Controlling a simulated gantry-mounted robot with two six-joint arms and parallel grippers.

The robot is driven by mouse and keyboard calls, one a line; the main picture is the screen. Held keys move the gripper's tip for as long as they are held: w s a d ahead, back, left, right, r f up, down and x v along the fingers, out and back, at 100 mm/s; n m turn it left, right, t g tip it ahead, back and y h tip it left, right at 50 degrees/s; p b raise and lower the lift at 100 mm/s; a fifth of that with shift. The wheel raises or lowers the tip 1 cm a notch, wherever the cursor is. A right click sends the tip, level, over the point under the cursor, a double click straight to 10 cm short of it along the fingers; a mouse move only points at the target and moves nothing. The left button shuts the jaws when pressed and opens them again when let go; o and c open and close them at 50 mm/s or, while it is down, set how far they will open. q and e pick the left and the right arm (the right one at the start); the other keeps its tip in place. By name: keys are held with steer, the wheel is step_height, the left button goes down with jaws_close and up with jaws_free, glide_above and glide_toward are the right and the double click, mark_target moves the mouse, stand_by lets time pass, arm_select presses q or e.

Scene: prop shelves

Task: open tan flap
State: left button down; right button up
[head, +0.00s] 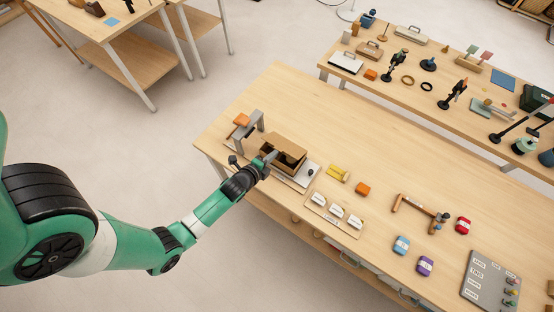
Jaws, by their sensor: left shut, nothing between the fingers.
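A box with a tan flap (285,142) stands on a grey base plate (304,178) at the left part of the near table. The flap looks tilted over a dark interior, which shows below its edge. My left gripper (270,157) is shut and empty at the box's near left side, close to the flap. I cannot tell whether the fingers touch the flap. My right gripper is not in view.
A grey arch (250,128) and an orange block (241,119) stand left of the box. A yellow piece (338,173), an orange cube (363,188) and a board with white labels (334,213) are to its right. The table's middle back is clear.

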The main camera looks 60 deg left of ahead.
mark_target(276, 148)
arm_select(q)
steer(key=shift+w+a+r, duration=0.1)
steer(key=shift+w+r, duration=0.05)
steer(key=shift+r, duration=0.1)
steer(key=shift+w+r, duration=0.1)
steer(key=shift+r, duration=0.05)
steer(key=shift+w+a+r+p, duration=0.5)
steer(key=shift+w+r+p, duration=0.2)
steer(key=shift+r+p, duration=0.2)
steer(key=shift+w, duration=0.1)
steer(key=shift+w+a+r+p, duration=0.3)
steer(key=shift+w+a+r, duration=0.05)
steer(key=shift+w, duration=0.2)
steer(key=shift+w+a+r+p, duration=0.25)
steer(key=shift+w+a+r, duration=0.1)
steer(key=shift+w, duration=0.3)
